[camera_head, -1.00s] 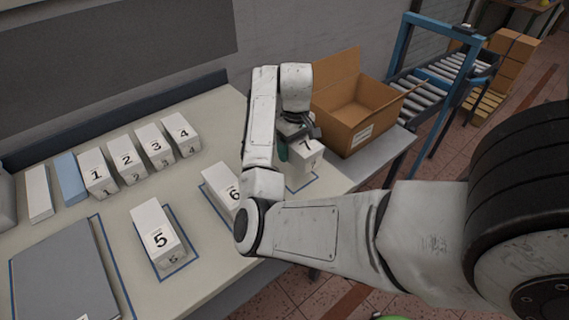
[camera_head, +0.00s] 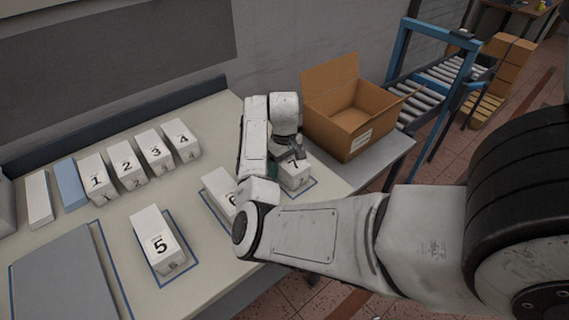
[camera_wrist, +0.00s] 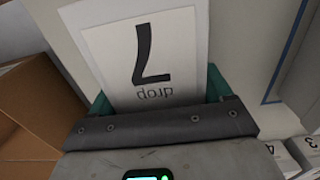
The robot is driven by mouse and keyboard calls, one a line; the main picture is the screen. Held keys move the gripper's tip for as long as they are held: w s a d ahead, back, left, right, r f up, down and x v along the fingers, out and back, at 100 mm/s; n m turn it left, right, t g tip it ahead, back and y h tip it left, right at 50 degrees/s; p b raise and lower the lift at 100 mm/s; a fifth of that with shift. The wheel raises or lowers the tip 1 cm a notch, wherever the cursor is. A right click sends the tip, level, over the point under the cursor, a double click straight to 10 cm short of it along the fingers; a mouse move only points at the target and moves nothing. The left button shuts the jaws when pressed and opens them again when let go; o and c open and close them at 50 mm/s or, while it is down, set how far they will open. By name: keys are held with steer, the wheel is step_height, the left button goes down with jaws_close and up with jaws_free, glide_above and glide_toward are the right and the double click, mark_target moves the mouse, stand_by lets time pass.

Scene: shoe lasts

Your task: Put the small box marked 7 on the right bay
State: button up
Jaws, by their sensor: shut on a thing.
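The small white box marked 7 (camera_head: 296,176) is at the right blue-outlined bay (camera_head: 308,187) on the table in the head view. My gripper (camera_head: 292,156) is shut on it from above and partly hides it. In the wrist view the box's face with the 7 (camera_wrist: 150,62) shows upside down between the green-edged fingers (camera_wrist: 158,108). The box looks upright and low over the bay; I cannot tell if its base touches the table.
Box 6 (camera_head: 219,187) and box 5 (camera_head: 158,240) stand in bays to the left. Boxes 1 to 4 (camera_head: 127,165) form a row behind. An open cardboard carton (camera_head: 353,118) stands close by at the right. A grey panel (camera_head: 66,281) lies at the front left.

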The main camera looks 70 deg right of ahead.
steer(key=o, duration=1.1)
step_height(320, 180, up, 12)
steer(key=shift+r, duration=0.1)
